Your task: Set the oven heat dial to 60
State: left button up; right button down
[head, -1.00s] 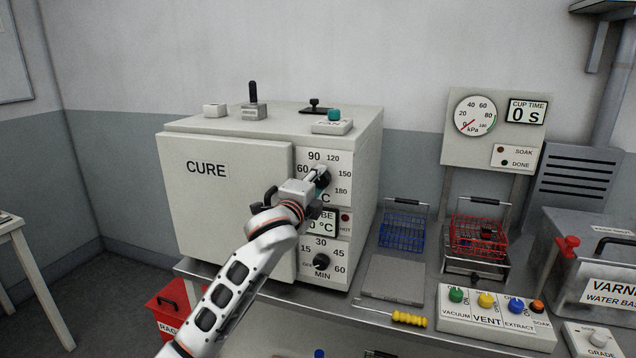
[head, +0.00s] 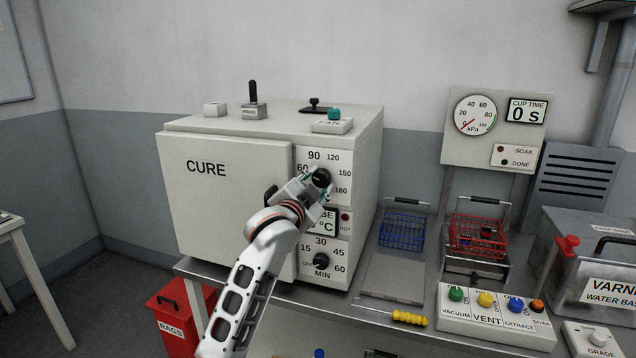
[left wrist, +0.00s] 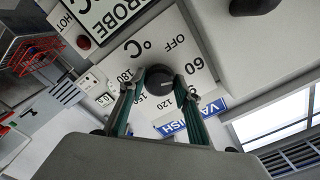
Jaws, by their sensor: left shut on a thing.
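The oven heat dial (head: 322,177) is a black round knob on the upper right panel of the CURE oven (head: 225,200). Numbers from 60 to 180 and OFF are printed around it. My left gripper (head: 317,181) reaches it from the lower left. In the left wrist view its green-grey fingers (left wrist: 160,86) stand on either side of the dial (left wrist: 157,78), shut on it. A pale mark shows on the dial face, but which number it points at is unclear. The gripper partly hides the panel below the dial. My right gripper is not in view.
Below are the probe display (head: 324,223), partly covered, and the minute dial (head: 321,261). The oven door handle (head: 270,195) is close to my wrist.

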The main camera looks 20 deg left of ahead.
pick_arm(q)
jog(key=shift+n, duration=0.5)
jog(key=o, duration=1.1)
jog(key=s, duration=1.2)
jog(key=shift+a, duration=0.2)
